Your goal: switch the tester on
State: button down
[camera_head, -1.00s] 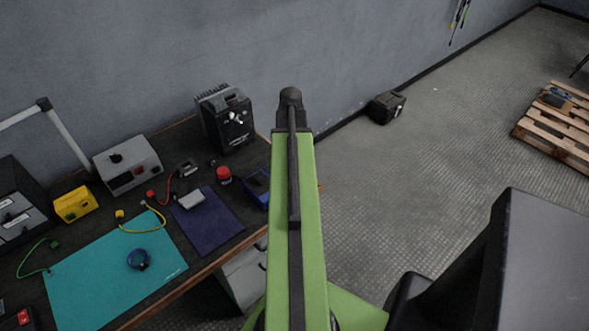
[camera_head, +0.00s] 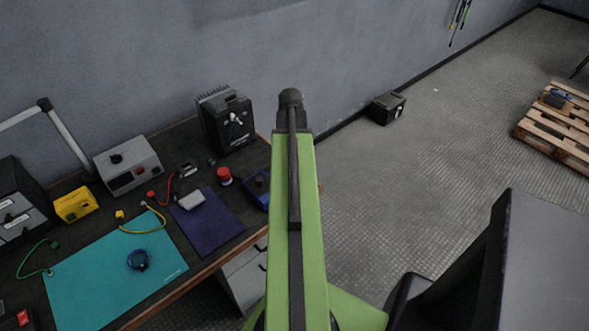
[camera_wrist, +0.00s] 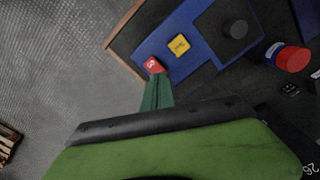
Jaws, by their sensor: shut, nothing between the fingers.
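The tester is a blue box (camera_head: 256,190) with a dark knob at the bench's right edge in the head view, partly hidden by my arm. In the wrist view the tester (camera_wrist: 199,62) carries a red switch (camera_wrist: 153,65) with a white mark near its corner, a yellow button (camera_wrist: 179,45) and a black knob (camera_wrist: 238,28). My gripper (camera_wrist: 155,80) is shut and empty. Its green fingertips are right at the red switch and overlap its lower edge; I cannot tell whether they touch it. My gripper is hidden in the head view.
A red-topped round button (camera_wrist: 290,57) stands beside the tester. A dark blue mat (camera_head: 215,228), a teal mat (camera_head: 85,285), a grey box (camera_head: 128,165), a yellow box (camera_head: 76,204) and a black unit (camera_head: 228,120) are on the bench. Open floor lies to the right.

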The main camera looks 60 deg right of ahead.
jog(key=shift+f+b, duration=0.95)
dwell(0.8)
jog(key=shift+r, duration=0.1)
notch_tip(320, 180, up, 7)
jog(key=p, duration=0.7)
jog(key=shift+w, duration=0.1)
